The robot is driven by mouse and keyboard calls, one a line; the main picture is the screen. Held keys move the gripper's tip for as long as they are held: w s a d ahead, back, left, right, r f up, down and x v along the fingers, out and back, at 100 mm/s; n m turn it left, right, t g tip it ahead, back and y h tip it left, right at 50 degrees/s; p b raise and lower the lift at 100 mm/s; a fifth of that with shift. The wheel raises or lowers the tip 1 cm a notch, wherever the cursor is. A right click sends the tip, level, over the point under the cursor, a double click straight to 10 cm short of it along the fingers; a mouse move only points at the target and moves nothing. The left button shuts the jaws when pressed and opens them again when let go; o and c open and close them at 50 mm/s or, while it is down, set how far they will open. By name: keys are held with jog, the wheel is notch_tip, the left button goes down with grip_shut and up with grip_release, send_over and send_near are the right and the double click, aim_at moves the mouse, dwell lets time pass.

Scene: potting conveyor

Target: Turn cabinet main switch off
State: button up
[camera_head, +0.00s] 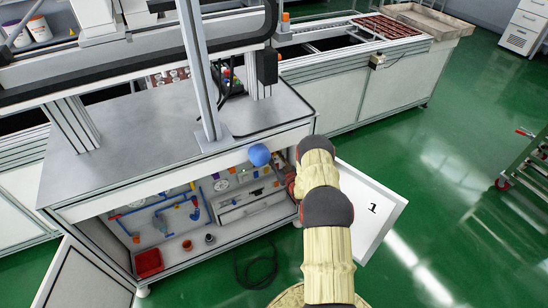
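The cabinet (190,278) under the grey worktop stands open at the front. Its two doors are swung out: the left door (85,280) at lower left, and the right door (385,200), marked "1", behind my arm. Inside are blue pipes, gauges and a grey-white box unit (250,203). I cannot pick out the main switch for certain. My arm reaches up from the bottom to the cabinet's right front edge. Its dark joints hide part of the opening there. My gripper does not show, and small reddish parts (290,182) beside the arm are too unclear to name.
A blue ball (259,155) shows at the worktop's front edge. A red bin (149,263) and small cups sit on the cabinet floor. A dark cable (256,270) lies coiled on the green floor in front. The floor at right is mostly clear, with a green cart (530,165) at the edge.

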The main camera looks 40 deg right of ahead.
jog(key=shift+c, duration=1)
grip_shut()
jog(key=shift+n, duration=0.4)
jog(key=n, duration=0.3)
jog(key=shift+a, duration=0.1)
jog(key=n, duration=0.3)
jog(key=shift+a+n, duration=0.1)
jog(key=shift+n, duration=0.2)
jog(key=n, duration=1)
jog(key=shift+a+f, duration=0.15)
jog(key=shift+f, duration=0.2)
jog(key=shift+n, duration=0.5)
